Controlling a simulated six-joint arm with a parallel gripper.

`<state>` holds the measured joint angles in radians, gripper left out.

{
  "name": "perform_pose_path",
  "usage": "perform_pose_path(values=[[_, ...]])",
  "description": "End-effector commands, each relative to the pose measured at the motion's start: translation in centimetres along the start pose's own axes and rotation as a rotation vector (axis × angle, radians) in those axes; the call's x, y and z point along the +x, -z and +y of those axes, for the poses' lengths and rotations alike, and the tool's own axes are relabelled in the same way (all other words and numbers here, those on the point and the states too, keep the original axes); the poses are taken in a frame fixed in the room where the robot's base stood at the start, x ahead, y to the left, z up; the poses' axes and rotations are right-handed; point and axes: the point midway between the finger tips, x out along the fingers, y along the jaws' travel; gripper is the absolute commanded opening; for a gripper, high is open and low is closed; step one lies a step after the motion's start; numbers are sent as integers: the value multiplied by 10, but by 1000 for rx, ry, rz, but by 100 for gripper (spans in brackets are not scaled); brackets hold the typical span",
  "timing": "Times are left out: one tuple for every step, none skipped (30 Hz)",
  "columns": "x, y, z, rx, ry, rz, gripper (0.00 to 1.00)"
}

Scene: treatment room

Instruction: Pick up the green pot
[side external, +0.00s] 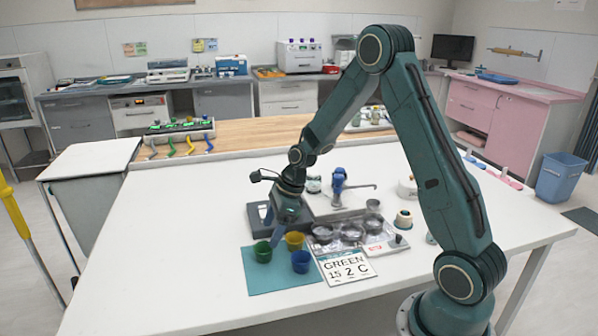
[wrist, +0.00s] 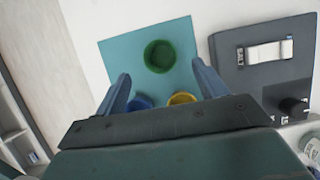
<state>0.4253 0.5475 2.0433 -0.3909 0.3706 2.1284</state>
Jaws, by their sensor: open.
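The green pot (side external: 262,251) stands upright on a teal mat (side external: 262,281) at the front of the white table. In the wrist view the green pot (wrist: 160,56) shows from above, ahead of my gripper and between the lines of its two fingers. A yellow pot (side external: 294,240) and a blue pot (side external: 300,261) stand to its right on the mat. My gripper (side external: 281,236) is above and just behind the pots. In the wrist view my gripper (wrist: 160,85) is open and empty, and its body partly hides the yellow pot (wrist: 182,99) and the blue pot (wrist: 140,102).
A dark grey device (side external: 258,216) stands right behind the mat; it also shows in the wrist view (wrist: 228,70). The table's left side (side external: 170,240) is clear.

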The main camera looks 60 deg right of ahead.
Motion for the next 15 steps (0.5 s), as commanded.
perform_pose_path(values=[[3, 0, 0, 0, 0, 0, 72], [4, 0, 0, 0, 0, 0, 72], [5, 0, 0, 0, 0, 0, 72], [5, 0, 0, 0, 0, 0, 72], [5, 0, 0, 0, 0, 0, 72], [5, 0, 0, 0, 0, 0, 72], [5, 0, 0, 0, 0, 0, 72], [5, 0, 0, 0, 0, 0, 72], [6, 0, 0, 0, 0, 0, 72], [6, 0, 0, 0, 0, 0, 72], [7, 0, 0, 0, -1, 0, 72], [9, 0, 0, 0, -1, 0, 72], [11, 0, 0, 0, -1, 0, 72], [13, 0, 0, 0, -1, 0, 72], [16, 0, 0, 0, -1, 0, 72]])
